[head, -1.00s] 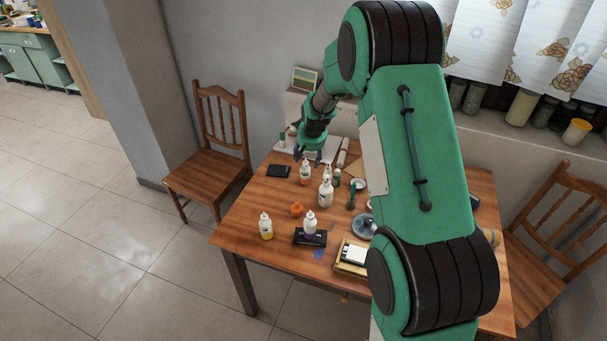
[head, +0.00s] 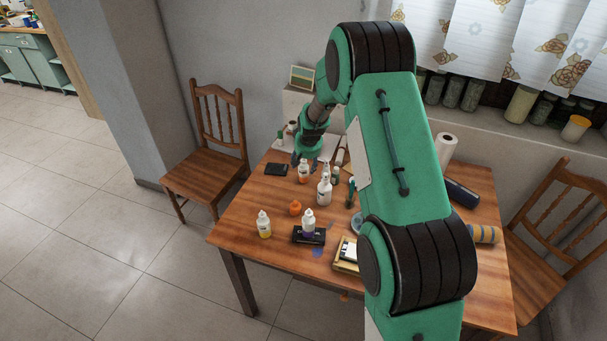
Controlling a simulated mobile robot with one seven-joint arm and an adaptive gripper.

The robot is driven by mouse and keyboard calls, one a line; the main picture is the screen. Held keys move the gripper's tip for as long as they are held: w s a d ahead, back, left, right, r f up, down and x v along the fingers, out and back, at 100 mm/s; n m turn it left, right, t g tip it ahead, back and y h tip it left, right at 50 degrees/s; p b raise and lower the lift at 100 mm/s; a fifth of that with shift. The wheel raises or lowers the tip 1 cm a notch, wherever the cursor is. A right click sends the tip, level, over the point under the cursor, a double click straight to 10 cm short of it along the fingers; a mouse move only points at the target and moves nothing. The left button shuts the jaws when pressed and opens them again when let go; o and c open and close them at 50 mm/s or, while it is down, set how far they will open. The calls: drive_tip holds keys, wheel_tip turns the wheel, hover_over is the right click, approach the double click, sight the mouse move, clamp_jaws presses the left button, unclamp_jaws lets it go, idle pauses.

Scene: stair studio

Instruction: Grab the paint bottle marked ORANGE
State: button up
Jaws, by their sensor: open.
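A white bottle with an orange lower part (head: 303,175) stands upright near the far left part of the wooden table (head: 270,195). Its label is too small to read. My gripper (head: 304,162) is open, pointing down just above or behind this bottle's top. I cannot tell whether it touches the bottle. Other bottles stand nearer: a larger white one (head: 324,192), a yellow-filled one (head: 264,226) and a purple-filled one (head: 308,224) on a black box (head: 309,238).
An orange round object (head: 295,208) lies between the bottles, and a dark flat item (head: 277,170) lies left of my gripper. A wooden tray (head: 346,256) is at the front. A paper roll (head: 446,148) stands at right. Chairs flank the table.

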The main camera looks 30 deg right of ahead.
sight(304, 166)
drive_tip(key=shift+w+f, duration=0.25)
drive_tip(key=shift+f, duration=0.2)
drive_tip(key=shift+f, duration=0.1)
drive_tip(key=shift+b+x, duration=0.9)
drive_tip(key=shift+x, duration=1.6)
drive_tip(key=shift+w+d, duration=0.15)
drive_tip(key=shift+d, duration=0.05)
drive_tip(key=shift+c, duration=0.2)
drive_tip(key=c, duration=1.1)
